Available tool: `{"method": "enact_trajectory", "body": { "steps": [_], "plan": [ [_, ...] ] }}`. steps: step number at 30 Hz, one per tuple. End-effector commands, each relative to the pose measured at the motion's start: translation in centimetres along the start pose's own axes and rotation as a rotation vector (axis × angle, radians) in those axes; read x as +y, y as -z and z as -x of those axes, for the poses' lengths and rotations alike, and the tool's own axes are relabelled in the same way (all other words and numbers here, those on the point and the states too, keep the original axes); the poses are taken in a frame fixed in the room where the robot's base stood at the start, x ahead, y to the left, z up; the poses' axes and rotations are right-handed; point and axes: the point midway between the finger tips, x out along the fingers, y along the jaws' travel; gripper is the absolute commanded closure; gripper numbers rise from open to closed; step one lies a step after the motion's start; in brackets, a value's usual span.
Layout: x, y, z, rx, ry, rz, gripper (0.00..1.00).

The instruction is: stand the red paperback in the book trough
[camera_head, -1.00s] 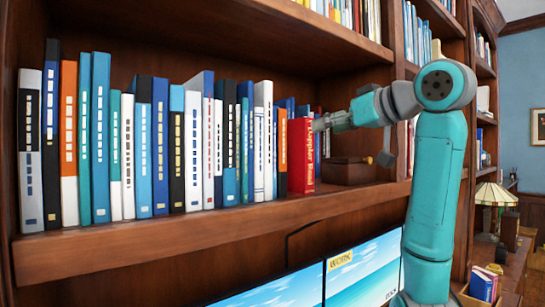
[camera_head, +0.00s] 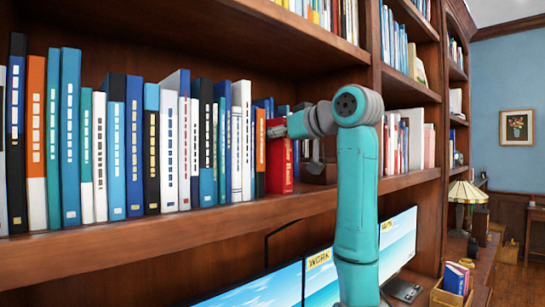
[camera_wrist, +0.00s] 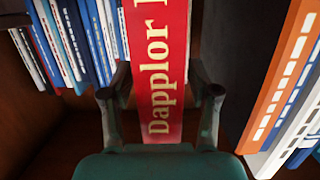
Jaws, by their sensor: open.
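The red paperback (camera_head: 280,166) stands upright at the right end of the book row on the shelf, next to an orange-and-black spine. In the wrist view its red spine (camera_wrist: 160,50) with pale title lettering fills the middle. My gripper (camera_head: 277,130) is at the upper part of the book. In the wrist view my open gripper (camera_wrist: 161,88) has one finger to each side of the spine; contact is not clear. A light wooden box (camera_head: 440,297) holding a few books, possibly the book trough, is low at the bottom right, partly cut off.
A dark brown box (camera_head: 319,173) sits on the shelf just right of the red book. Monitors (camera_head: 322,277) stand below the shelf. A lamp (camera_head: 467,193) stands at the right, with another small wooden box (camera_head: 508,251) beyond it. An upright divider closes the bay's right side.

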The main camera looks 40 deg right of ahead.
Motion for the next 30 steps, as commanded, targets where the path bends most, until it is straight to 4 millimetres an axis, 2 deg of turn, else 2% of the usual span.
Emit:
{"method": "enact_trajectory", "body": {
  "steps": [4, 5, 12, 23, 30],
  "plan": [
    [0.0, 0.0, 0.0, 0.001, 0.000, 0.001, 0.40],
    [0.0, 0.0, 0.0, 0.001, 0.000, 0.000, 0.42],
    [0.0, 0.0, 0.1, 0.001, 0.000, 0.000, 1.00],
    [0.0, 0.3, 0.1, 0.003, 0.000, 0.001, 1.00],
    [-0.1, 2.1, 0.5, 0.004, 0.000, 0.002, 1.00]
  ]
}}
